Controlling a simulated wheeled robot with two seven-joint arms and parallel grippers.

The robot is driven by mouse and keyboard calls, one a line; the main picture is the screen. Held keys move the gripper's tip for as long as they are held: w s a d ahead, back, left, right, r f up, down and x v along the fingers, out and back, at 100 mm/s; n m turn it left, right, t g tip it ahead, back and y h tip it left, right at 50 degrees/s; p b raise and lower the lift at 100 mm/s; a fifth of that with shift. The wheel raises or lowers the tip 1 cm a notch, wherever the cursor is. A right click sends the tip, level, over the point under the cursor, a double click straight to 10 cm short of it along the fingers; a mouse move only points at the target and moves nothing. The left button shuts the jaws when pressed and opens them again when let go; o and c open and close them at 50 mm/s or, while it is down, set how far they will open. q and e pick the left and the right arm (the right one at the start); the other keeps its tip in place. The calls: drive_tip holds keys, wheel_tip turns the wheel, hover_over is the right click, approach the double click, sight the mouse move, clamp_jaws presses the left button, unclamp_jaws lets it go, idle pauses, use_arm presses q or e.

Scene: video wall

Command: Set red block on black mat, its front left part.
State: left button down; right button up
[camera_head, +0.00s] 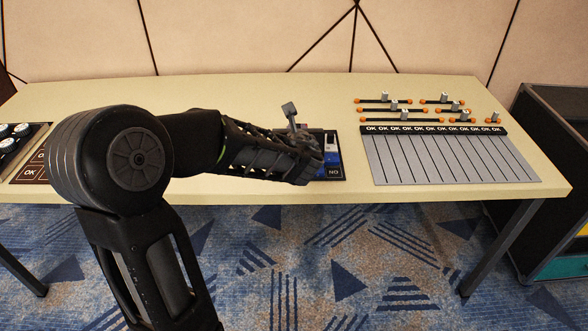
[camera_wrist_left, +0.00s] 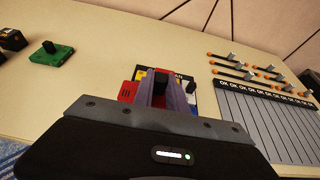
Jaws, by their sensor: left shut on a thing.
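My left gripper (camera_head: 318,165) reaches over the black mat (camera_head: 341,174) and covers most of it in the head view. In the left wrist view the jaws (camera_wrist_left: 160,100) are shut on the red block (camera_wrist_left: 158,72), with its black knob between them. The mat (camera_wrist_left: 150,69), with pale lettering on its far strip, lies beneath and behind it. Whether the block touches the mat I cannot tell. A blue block (camera_head: 331,158) stands on the mat's right part. A bright red patch (camera_wrist_left: 127,92) shows left of the jaws. My right gripper is out of view.
A grey panel (camera_head: 450,160) with an OK strip and several sliders (camera_head: 393,105) behind it lies to the right. A green block (camera_wrist_left: 50,55) with a black knob stands left in the wrist view. Another dark panel (camera_head: 22,150) is at the far left. The table's back (camera_head: 240,92) is clear.

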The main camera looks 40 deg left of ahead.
use_arm(q)
wheel_tip(320, 180, down, 6)
drive_tip(key=shift+r+b, duration=0.1)
drive_tip(key=shift+b, duration=0.6)
drive_tip(key=shift+f+b, duration=0.3)
drive_tip(key=shift+f, duration=1.75)
drive_tip(key=shift+f, duration=0.2)
drive_tip(key=c, duration=1.3)
unclamp_jaws()
drive_tip(key=shift+c, duration=0.2)
drive_tip(key=shift+r, duration=0.1)
